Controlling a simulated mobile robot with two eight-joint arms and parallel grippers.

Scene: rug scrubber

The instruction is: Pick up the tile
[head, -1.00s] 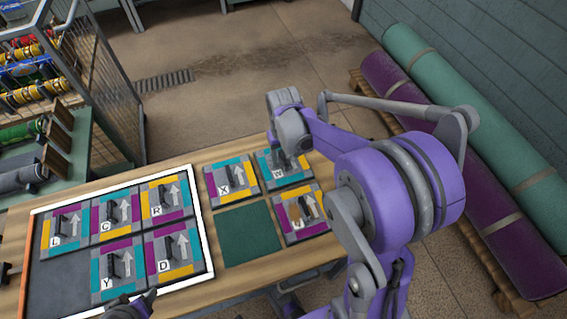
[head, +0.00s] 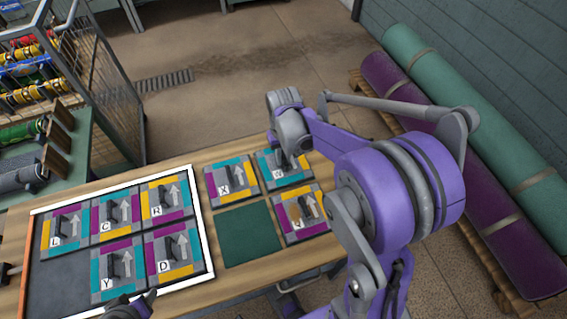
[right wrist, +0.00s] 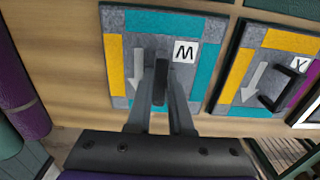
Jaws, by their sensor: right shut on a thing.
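The tile marked W (head: 298,179) lies on the wooden table at the back right. It has teal and yellow edge strips on grey and a black handle. My right gripper (head: 284,165) is over this tile. In the right wrist view, my right gripper (right wrist: 161,92) is shut on the tile's black handle (right wrist: 160,82), with a finger on each side. The W tile (right wrist: 116,62) looks flat there; I cannot tell any gap beneath it. My left gripper (head: 143,302) shows only in part at the bottom edge, and its opening is unclear.
The X tile (head: 246,187) lies close to the left, and another tile (head: 291,228) lies in front. A bare green square (head: 248,236) is beside it. A white-edged tray (head: 57,286) at left holds several lettered tiles and has an empty dark cell.

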